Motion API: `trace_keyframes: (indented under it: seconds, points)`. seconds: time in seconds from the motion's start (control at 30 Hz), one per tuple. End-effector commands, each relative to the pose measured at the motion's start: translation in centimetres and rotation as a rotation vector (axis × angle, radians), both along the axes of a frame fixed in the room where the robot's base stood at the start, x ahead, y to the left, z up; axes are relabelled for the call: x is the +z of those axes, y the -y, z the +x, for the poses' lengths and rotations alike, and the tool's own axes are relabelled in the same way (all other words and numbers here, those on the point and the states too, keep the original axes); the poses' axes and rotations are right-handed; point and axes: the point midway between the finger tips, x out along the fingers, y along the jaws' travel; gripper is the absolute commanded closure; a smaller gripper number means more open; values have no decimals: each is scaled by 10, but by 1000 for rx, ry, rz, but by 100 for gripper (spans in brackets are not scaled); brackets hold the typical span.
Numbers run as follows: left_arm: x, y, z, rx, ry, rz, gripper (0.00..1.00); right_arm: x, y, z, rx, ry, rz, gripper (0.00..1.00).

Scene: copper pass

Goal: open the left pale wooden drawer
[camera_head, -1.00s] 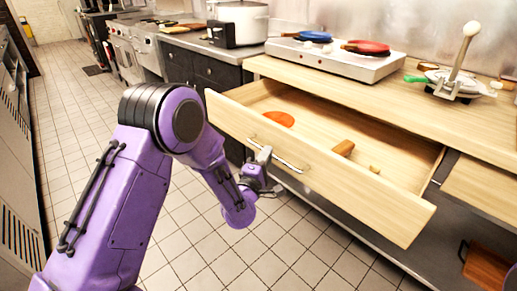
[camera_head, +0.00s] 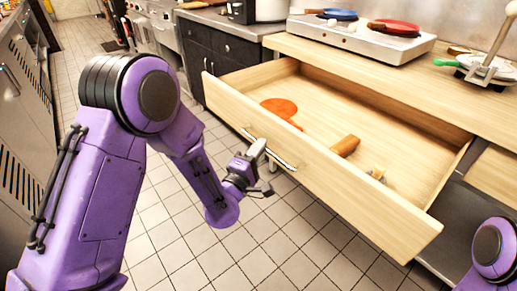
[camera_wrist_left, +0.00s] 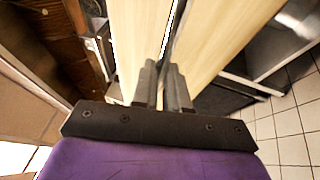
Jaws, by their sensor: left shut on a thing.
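The left pale wooden drawer (camera_head: 330,185) stands pulled well out from under the counter in the head view. A metal bar handle (camera_head: 284,163) runs across its front. My left gripper (camera_head: 257,148) is shut on the handle near its left part. In the left wrist view the two fingers (camera_wrist_left: 163,80) are close together against the pale drawer front (camera_wrist_left: 205,45), with a bright strip of the handle above them. Inside the drawer lie an orange flat utensil (camera_head: 280,106), a wooden piece (camera_head: 345,145) and a small tan item (camera_head: 377,172). My right gripper is out of view.
The wooden counter (camera_head: 400,82) above holds a white hob (camera_head: 360,40) with a blue pan (camera_head: 338,14) and a red pan (camera_head: 395,27). Dark cabinets (camera_head: 225,55) stand behind the drawer at left. Tiled floor (camera_head: 280,250) is clear in front.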

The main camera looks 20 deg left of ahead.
Motion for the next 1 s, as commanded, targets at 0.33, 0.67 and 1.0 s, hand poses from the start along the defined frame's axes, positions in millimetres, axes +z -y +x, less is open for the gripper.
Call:
trace_keyframes:
  seconds: [0.33,0.67,1.0]
  points:
    - [-1,0,0,0,-2,1,61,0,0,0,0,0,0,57]
    - [-12,-4,-41,-2,-5,3,61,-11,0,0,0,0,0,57]
    - [-17,-9,-99,-4,-4,4,61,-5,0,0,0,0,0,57]
